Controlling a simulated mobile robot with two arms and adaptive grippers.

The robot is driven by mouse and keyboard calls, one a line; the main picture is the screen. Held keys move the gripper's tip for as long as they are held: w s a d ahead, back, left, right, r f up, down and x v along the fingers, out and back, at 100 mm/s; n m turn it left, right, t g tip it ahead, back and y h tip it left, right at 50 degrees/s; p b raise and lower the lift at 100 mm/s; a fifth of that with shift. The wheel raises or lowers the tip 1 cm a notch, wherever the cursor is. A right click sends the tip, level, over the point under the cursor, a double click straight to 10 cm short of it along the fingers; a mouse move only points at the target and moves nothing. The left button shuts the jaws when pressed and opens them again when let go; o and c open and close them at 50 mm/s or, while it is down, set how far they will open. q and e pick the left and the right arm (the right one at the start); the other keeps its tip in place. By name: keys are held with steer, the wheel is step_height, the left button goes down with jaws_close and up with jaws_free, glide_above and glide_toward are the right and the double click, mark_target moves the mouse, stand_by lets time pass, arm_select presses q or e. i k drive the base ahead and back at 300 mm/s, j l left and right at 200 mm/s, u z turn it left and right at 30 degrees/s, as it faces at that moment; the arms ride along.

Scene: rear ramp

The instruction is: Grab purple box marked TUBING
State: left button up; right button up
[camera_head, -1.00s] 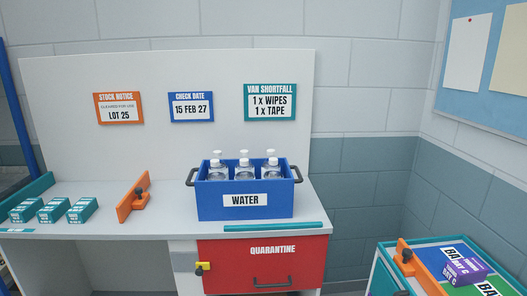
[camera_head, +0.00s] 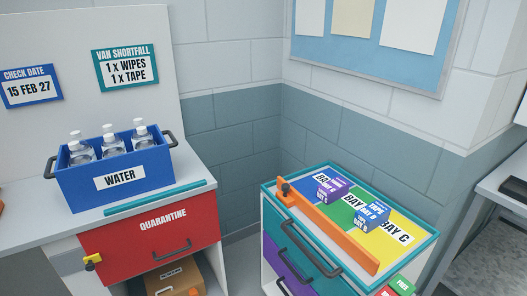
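A small purple box (camera_head: 332,189) sits on the coloured top of a drawer cart (camera_head: 428,244) at the right, in the head view. It has a pale label too small for me to read, so I cannot tell whether it says TUBING. It stands on the blue area, near the orange divider. A small blue box (camera_head: 371,219) with a pale label stands to its right, near the yellow area. Neither of my grippers is in view.
An orange divider bar (camera_head: 330,233) runs along the cart's near side. At left, a bench holds a blue WATER crate (camera_head: 74,189) with several bottles, above a red QUARANTINE drawer (camera_head: 150,243). A brown box (camera_head: 176,277) sits below. Another grey table (camera_head: 507,200) stands at far right.

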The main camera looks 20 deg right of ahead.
mark_target(328, 192)
steer(key=z, duration=1.45)
